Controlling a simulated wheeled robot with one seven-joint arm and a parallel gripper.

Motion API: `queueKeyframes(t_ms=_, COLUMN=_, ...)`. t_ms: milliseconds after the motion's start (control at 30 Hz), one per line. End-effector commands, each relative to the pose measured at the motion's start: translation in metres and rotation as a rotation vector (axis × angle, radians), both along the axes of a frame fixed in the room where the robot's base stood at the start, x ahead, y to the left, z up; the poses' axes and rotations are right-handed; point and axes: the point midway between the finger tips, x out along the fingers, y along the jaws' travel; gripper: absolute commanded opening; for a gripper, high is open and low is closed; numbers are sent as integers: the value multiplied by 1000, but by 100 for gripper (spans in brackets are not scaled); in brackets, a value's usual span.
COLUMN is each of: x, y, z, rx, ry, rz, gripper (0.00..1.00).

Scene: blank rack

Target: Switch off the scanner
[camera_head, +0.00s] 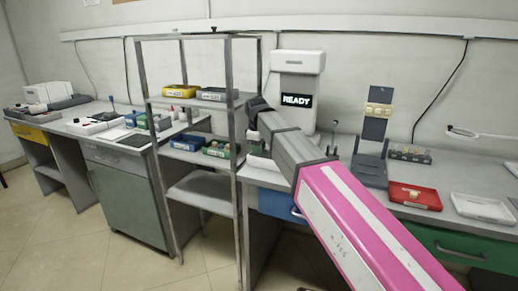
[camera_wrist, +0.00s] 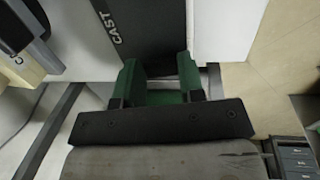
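A white upright device (camera_head: 299,82), which looks like the scanner, stands on the bench behind the rack's right side. Its dark screen (camera_head: 297,100) is lit and reads READY. Its lower part is partly hidden by my arm, and I cannot make out a switch. My gripper (camera_head: 257,106) is in front and to the left of the device, by the rack's right post. In the wrist view its two green fingers (camera_wrist: 159,72) stand apart with nothing clearly held between them. A dark bin (camera_wrist: 140,25) marked CAST lies beyond the fingertips.
The metal rack (camera_head: 233,130) holds a yellow bin (camera_head: 180,91) and a dark grey bin (camera_head: 216,94) on its upper shelf, close to my gripper. Several bins sit lower. A dark stand (camera_head: 370,170) and a red tray (camera_head: 414,196) are on the bench to the right.

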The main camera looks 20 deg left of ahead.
Motion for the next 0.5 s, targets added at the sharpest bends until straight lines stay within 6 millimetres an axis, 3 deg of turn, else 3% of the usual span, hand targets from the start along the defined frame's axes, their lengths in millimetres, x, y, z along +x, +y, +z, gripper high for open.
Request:
queueKeyframes(t_ms=33, x=0, y=0, z=0, rx=0, ry=0, rz=0, gripper=19)
queueKeyframes(t_ms=67, x=0, y=0, z=0, rx=0, ry=0, rz=0, gripper=12)
queueKeyframes(t_ms=267, x=2, y=0, z=0, rx=1, ry=30, rz=-1, gripper=12)
queueKeyframes(t_ms=500, x=7, y=0, z=1, rx=15, ry=195, rz=-2, gripper=12)
